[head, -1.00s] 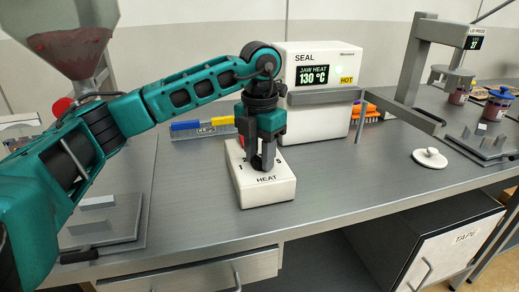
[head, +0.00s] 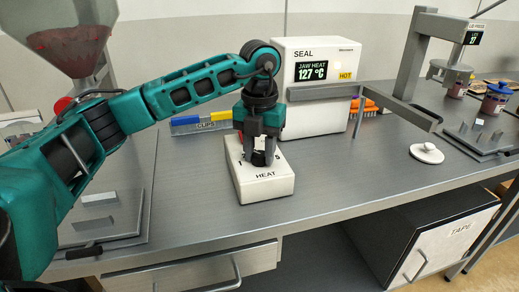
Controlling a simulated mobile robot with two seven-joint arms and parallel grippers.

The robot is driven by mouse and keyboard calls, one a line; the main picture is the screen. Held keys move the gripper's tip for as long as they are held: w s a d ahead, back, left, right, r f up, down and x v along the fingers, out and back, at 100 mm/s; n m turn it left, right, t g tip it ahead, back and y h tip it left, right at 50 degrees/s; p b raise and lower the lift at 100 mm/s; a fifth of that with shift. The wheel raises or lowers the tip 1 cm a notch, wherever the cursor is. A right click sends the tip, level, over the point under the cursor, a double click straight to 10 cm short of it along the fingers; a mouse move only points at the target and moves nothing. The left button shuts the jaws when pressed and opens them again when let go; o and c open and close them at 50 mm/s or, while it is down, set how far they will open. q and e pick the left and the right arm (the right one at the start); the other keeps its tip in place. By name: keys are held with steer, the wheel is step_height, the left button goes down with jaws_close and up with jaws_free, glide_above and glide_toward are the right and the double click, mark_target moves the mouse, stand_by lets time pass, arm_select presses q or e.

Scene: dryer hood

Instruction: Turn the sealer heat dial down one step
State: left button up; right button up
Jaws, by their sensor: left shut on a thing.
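The heat dial box (head: 262,188) is a white block marked HEAT on the steel bench. Its dark dial (head: 258,158) is on the top face, mostly hidden by my left gripper (head: 258,160). That gripper points down from above and is shut on the dial. The numbers around the dial are largely covered, so its setting cannot be read. The white sealer (head: 308,112) stands behind, its display (head: 312,70) reading JAW HEAT 127 °C beside a yellow HOT label. My right gripper is not in view.
A clips tray (head: 200,125) lies left of the sealer. The sealer's grey arm (head: 400,108) reaches right over the bench. A white knobbed lid (head: 427,153) and a lid press (head: 480,138) are at the right. The bench right of the dial box is clear.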

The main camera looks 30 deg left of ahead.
mark_target(259, 155)
arm_select(q)
steer(key=o, duration=1)
steer(key=shift+o, duration=0.2)
step_height(259, 155, up, 13)
steer(key=p, duration=0.2)
